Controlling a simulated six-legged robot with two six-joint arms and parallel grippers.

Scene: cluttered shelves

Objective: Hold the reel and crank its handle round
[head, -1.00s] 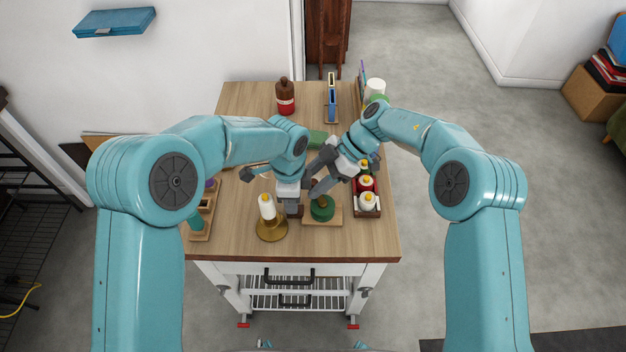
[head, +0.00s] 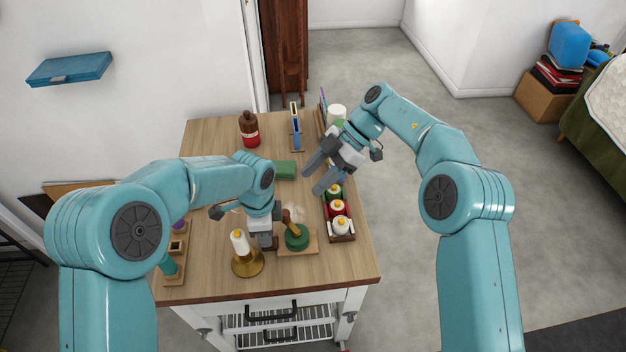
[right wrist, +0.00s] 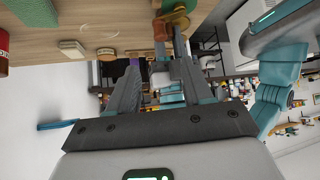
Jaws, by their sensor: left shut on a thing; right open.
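The reel (head: 297,240) is a green round drum with a brown handle (head: 287,216) on a light wooden base (head: 311,246), near the table's front edge in the head view. The handle sticks up at the drum's back left side. My left gripper (head: 266,241) is shut at the left end of the reel's base, pointing down; its exact grip is partly hidden. My right gripper (head: 313,181) is open and empty, raised behind the reel and clear of it. Its spread fingers also show in the right wrist view (right wrist: 157,55), with nothing between them.
A brass candle holder with a white candle (head: 239,243) stands close left of my left gripper. A tray of bottles (head: 345,238) is right of the reel. A green block (head: 284,170), a red-brown bottle (head: 249,130) and a small rack (head: 296,140) stand farther back.

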